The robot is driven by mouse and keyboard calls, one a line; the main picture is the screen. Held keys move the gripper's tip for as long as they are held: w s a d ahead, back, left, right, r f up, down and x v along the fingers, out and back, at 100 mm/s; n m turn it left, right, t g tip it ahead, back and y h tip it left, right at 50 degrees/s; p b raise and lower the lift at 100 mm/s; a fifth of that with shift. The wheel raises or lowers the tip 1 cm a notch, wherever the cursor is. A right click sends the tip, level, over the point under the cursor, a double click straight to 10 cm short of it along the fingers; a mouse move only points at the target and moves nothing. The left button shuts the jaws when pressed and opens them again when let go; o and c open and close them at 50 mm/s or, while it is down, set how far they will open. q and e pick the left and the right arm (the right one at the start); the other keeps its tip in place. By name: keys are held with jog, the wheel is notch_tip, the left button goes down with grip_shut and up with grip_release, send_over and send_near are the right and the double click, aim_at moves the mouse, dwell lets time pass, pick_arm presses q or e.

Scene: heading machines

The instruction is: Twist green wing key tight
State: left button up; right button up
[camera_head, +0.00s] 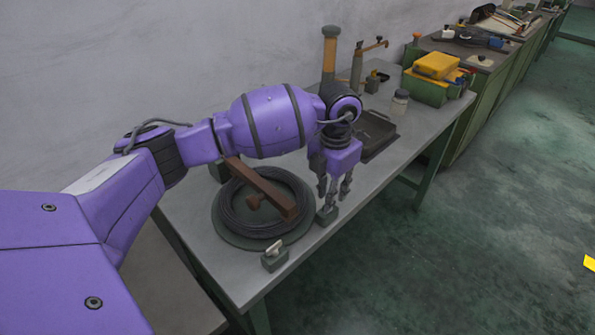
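My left gripper (334,196) reaches over the table from the left and points down, its fingers spread apart. Its fingertips are just above or beside a small dark green block (327,215) at the table's right edge. Whether they touch it, and whether a key stands between them, I cannot tell. A second small green block (274,261) with a pale wing-shaped key (274,246) on top sits at the front edge, apart from the gripper. No key that is clearly green shows. My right gripper is out of view.
A coil of dark wire (236,217) lies on a round base, with a brown bar (262,187) across it. Behind the gripper are a dark tray (378,135), a jar (400,101), an orange-banded post (329,55) and a green bin with a yellow box (437,66).

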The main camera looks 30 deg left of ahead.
pick_arm(q)
jog(key=shift+f, duration=0.8)
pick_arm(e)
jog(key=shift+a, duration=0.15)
pick_arm(q)
grip_shut()
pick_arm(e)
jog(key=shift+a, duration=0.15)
